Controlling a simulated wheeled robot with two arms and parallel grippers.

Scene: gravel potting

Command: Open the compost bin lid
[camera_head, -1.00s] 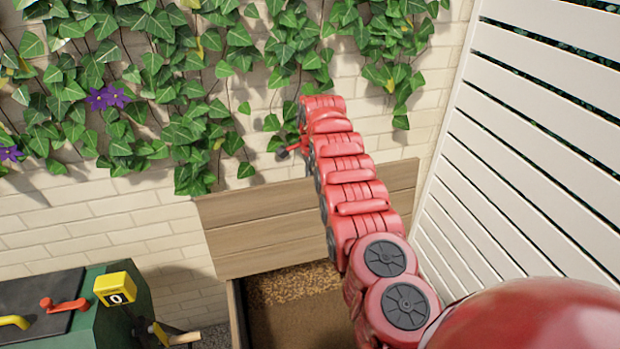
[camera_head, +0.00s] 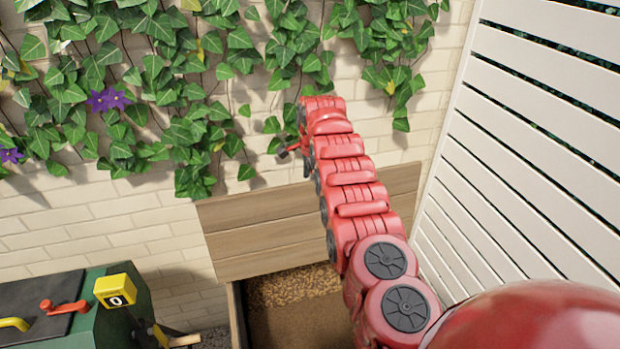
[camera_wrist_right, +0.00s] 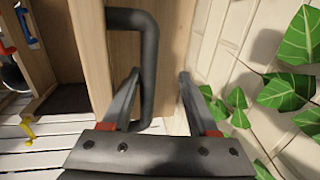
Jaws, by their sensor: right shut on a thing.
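The compost bin (camera_head: 237,318) is a wooden box at the bottom centre of the head view, with brown compost showing inside. Its plank lid (camera_head: 255,240) stands raised at the back, close to the brick wall. My right arm reaches over the bin, and my right gripper (camera_head: 291,152) is beyond the lid's top edge. In the right wrist view, the right gripper (camera_wrist_right: 160,82) is shut on the dark lid handle (camera_wrist_right: 150,50), whose bar passes between the fingers. The lid's wooden face (camera_wrist_right: 90,60) shows behind the handle. My left gripper is not in view.
A brick wall (camera_head: 80,225) with hanging ivy (camera_head: 185,130) is behind the bin. A white slatted fence (camera_head: 500,170) stands close on the right. A green box with a dark top (camera_head: 105,320) and a yellow counter (camera_head: 115,290) stands at the lower left.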

